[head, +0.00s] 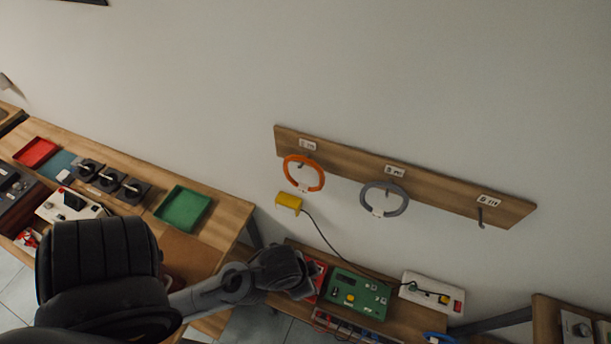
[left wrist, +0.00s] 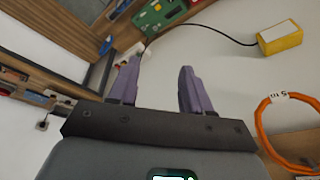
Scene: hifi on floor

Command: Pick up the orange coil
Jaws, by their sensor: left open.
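The orange coil (head: 288,172) is a ring with a white tag, hanging from the left hook of a wooden board (head: 345,157) on the wall. It also shows at the lower right of the left wrist view (left wrist: 262,128), partly cut off by the frame edge. My left gripper (head: 312,272) is in front of the lower bench in the head view, below the coil and apart from it. Its two purple fingers (left wrist: 158,85) are spread in the left wrist view with nothing between them. My right gripper is not in view.
A grey coil (head: 366,199) hangs on the middle hook; the right hook (head: 481,217) is bare. A yellow block (head: 289,201) with a black cable is just below the orange coil. A green circuit board (head: 358,294) lies on the lower bench. A green tray (head: 183,209) sits at left.

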